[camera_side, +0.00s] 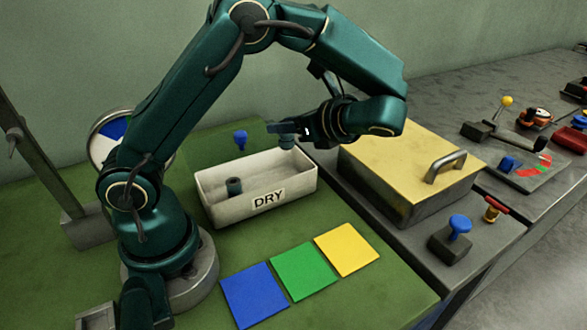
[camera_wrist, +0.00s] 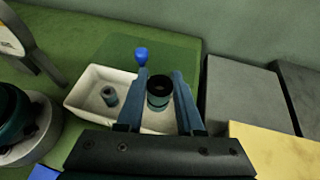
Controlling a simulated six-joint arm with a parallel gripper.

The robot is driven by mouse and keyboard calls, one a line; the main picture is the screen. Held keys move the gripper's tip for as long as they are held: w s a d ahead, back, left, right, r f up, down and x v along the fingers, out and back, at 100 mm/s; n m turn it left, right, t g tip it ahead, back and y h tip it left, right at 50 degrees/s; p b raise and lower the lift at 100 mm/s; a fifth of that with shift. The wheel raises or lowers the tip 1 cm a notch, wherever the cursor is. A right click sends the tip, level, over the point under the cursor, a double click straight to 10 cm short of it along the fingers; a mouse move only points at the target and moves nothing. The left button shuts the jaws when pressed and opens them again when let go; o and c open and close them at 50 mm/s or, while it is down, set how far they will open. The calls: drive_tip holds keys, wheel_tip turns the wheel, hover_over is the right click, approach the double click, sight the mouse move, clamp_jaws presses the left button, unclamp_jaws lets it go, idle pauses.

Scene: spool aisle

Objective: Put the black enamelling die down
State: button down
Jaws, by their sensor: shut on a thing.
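The black enamelling die (camera_wrist: 158,92), a short dark cylinder with a black ring-shaped top, is between the two fingers of my gripper (camera_wrist: 160,78) in the wrist view. My gripper (camera_side: 283,129) is shut on it. In the side view the die (camera_side: 287,142) hangs below the fingertips at the back right end of the white tray labelled DRY (camera_side: 257,211). It appears to be at or above the tray's rim; its exact height is hard to tell. A similar dark cylinder (camera_side: 234,186) stands inside the tray at the left; it also shows in the wrist view (camera_wrist: 109,95).
A blue-knobbed piece (camera_side: 240,139) stands behind the tray. Blue (camera_side: 254,295), green (camera_side: 304,270) and yellow (camera_side: 347,249) squares lie in front. A yellow-topped box with a handle (camera_side: 410,165) is at the right. The tray floor's middle is clear.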

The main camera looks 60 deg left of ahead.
drive_tip(key=a+f+n+g, duration=0.1)
drive_tip(key=a+f+g, duration=0.1)
drive_tip(key=a, duration=0.1)
approach(261, 167)
drive_tip(key=shift+r+x, duration=0.1)
drive_tip(key=shift+x, duration=0.85)
drive_tip(key=shift+r+x, duration=0.15)
drive_tip(key=shift+x, duration=0.85)
drive_tip(key=shift+a, duration=0.1)
drive_tip(key=c, duration=0.5)
unclamp_jaws()
drive_tip(key=shift+f, duration=0.15)
drive_tip(key=shift+c, duration=0.2)
